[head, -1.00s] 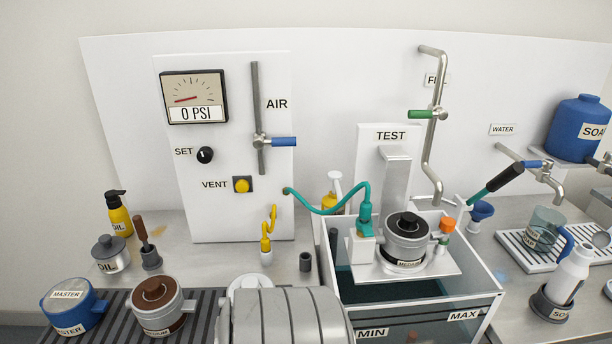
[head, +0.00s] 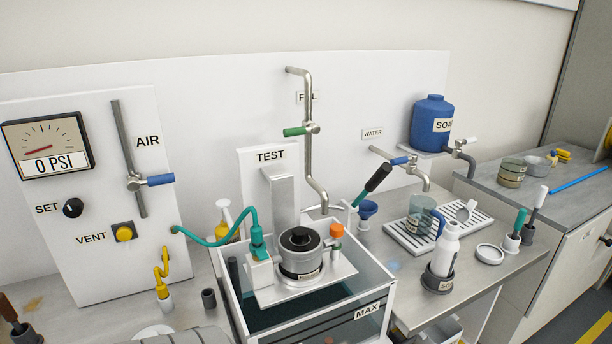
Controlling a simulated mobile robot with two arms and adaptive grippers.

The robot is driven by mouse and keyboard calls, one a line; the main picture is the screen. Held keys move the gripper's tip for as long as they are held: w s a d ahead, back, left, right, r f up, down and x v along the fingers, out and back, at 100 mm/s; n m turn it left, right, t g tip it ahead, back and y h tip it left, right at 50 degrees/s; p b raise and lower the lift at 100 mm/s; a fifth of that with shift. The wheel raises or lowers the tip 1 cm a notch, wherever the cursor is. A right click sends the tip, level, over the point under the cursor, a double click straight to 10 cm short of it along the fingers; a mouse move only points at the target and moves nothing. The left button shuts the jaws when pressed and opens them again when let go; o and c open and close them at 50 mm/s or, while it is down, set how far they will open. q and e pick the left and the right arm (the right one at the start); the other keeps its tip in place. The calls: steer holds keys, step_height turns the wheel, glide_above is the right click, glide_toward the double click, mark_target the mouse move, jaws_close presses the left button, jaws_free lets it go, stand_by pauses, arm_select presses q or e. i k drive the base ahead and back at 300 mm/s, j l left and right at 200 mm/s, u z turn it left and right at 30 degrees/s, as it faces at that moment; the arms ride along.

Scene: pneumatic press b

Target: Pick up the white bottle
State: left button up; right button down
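The white bottle (head: 446,247) stands nearly upright in a dark grey round holder (head: 437,282) with a partly readable label, on the metal counter right of the clear tank. Its lower part is hidden by the holder. A clear jug (head: 419,214) with a blue handle stands close behind it on the white drip tray. Neither of my grippers is in view.
The tank (head: 368,311) with the press pot (head: 300,252) stands left of the bottle. A tap (head: 419,178) hangs behind. The counter's front right is clear.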

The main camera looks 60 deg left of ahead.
mark_target(446, 246)
steer(key=i+l+u, duration=0.1)
steer(key=u, duration=0.65)
